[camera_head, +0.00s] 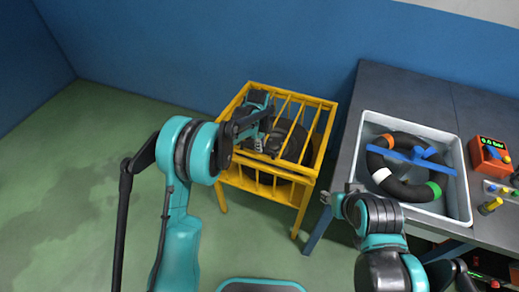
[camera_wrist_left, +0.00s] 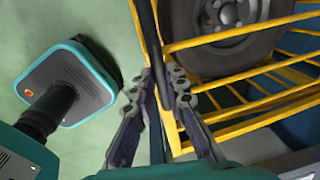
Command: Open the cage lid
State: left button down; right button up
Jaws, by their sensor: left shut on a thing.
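The yellow barred cage (camera_head: 258,186) stands on the floor in the middle of the head view, with a dark wheel (camera_wrist_left: 225,30) inside. Its barred top lid (camera_head: 306,98) looks down over the wheel, partly hidden by my left arm. My left gripper (camera_head: 268,145) is at the near side of the cage top. In the left wrist view its fingers (camera_wrist_left: 163,88) are shut on a dark bar (camera_wrist_left: 148,35) beside the yellow edge rail. My right gripper (camera_head: 340,194) is right of the cage, by the table's edge; its jaw opening is unclear.
A grey table (camera_head: 385,88) at the right holds a white tray (camera_head: 462,195) with a black ring and blue handwheel. A red gauge box (camera_head: 490,154) stands right of the tray. A blue wall is behind; the green floor at left is clear.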

pick_arm(q)
jog(key=w+d+r+p, duration=0.1)
jog(key=w+r+p, duration=0.3)
jog(key=r, duration=0.4)
jog(key=w+d+r+p, duration=0.1)
jog(key=w+r+p, duration=0.3)
jog(key=r+p, duration=0.2)
jog(key=w+d+r+p, duration=0.2)
jog(key=w+r+p, duration=0.2)
jog(key=r, duration=0.5)
jog(key=shift+r+p, duration=0.3)
jog(key=shift+p, duration=0.55)
jog(key=c, duration=1.9)
grip_release()
jog(key=o, duration=0.4)
jog(key=shift+w+d+f, duration=0.1)
jog(key=shift+w+f, duration=0.05)
jog(key=shift+w, duration=0.05)
jog(key=shift+c, duration=0.2)
jog(key=shift+w, duration=0.2)
